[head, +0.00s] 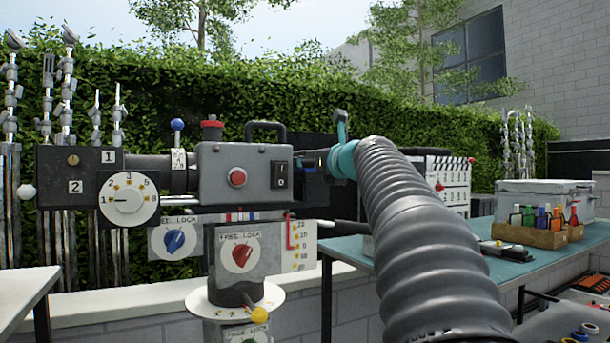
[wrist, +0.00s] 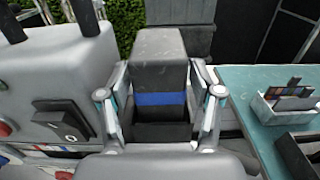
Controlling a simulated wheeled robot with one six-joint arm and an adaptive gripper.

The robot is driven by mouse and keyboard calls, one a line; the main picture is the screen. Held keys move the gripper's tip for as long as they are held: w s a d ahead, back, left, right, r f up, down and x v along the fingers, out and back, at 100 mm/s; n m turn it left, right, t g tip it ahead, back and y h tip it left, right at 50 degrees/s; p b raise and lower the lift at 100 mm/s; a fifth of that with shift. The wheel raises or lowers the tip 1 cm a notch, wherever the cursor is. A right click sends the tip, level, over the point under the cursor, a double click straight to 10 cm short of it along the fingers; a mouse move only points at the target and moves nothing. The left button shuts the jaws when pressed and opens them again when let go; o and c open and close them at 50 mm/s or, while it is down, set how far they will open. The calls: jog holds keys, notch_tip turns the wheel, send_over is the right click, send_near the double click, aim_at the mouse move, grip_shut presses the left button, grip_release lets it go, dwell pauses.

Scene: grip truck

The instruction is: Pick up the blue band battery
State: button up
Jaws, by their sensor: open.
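The blue band battery (wrist: 160,60) is a dark block with a blue stripe across it, in the middle of the wrist view. It stands at the rear of the grey camera body (head: 240,172), just right of its power switch. My gripper (wrist: 162,78) is open, with one finger on each side of the battery. Whether the fingers touch it cannot be told. In the head view my gripper (head: 338,158) is at the camera's right end, and my arm and the gripper hide most of the battery there.
A teal table (head: 450,262) stands to the right, with a cardboard box of coloured bottles (head: 540,234), a grey case (head: 545,195) and a black device (head: 505,250). A black handle (head: 265,127) rises from the camera top. A hedge and metal stands are behind.

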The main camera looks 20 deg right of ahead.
jog(key=shift+w+a, duration=0.1)
jog(key=shift+w, duration=1.45)
grip_shut()
jog(key=shift+r, duration=0.1)
